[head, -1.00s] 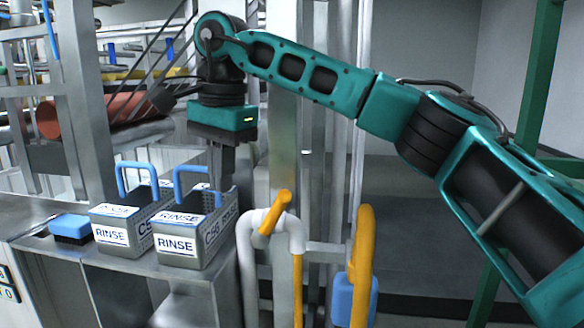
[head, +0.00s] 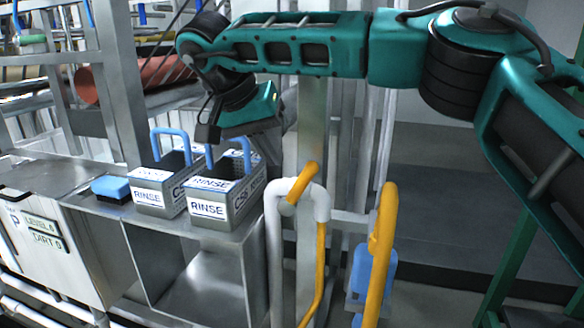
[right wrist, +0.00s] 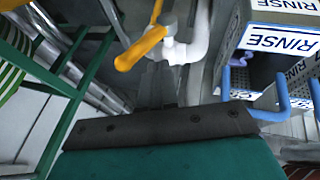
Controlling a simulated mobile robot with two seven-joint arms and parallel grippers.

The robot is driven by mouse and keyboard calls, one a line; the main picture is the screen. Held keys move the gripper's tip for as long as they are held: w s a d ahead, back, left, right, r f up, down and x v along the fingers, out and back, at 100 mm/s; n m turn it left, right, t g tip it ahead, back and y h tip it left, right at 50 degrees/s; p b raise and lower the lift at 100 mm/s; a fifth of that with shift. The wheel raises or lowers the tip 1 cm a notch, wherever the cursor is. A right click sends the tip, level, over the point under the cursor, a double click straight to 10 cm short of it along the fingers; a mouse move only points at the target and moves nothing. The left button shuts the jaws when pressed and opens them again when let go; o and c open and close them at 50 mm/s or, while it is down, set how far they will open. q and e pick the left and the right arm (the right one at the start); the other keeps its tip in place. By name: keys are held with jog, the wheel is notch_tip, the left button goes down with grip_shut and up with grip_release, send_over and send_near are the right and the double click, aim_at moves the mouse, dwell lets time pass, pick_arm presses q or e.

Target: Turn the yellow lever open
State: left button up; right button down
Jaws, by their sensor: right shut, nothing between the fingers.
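The yellow lever (head: 303,183) sits at the top of a bent white pipe (head: 275,240), slanting up to the right in the head view. In the right wrist view the yellow lever (right wrist: 140,48) lies ahead of the gripper, beside a white elbow. My right gripper (head: 277,140) is above and slightly left of the lever, apart from it, tilted, and partly hidden behind my wrist. It is shut and empty. My left gripper is not in view.
Two metal RINSE boxes (head: 225,205) with blue handles stand on a metal bench left of the lever, with a blue block (head: 111,188) beside them. A thicker yellow curved bar (head: 381,250) stands to the right. A steel post rises behind the lever.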

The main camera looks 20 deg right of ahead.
aim_at(300, 186)
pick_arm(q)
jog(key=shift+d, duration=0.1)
pick_arm(e)
jog(key=d+f, duration=0.1)
jog(key=s+d+f, duration=0.1)
jog(key=d, duration=0.1)
jog(key=shift+d+f, duration=0.15)
jog(key=shift+f, duration=0.25)
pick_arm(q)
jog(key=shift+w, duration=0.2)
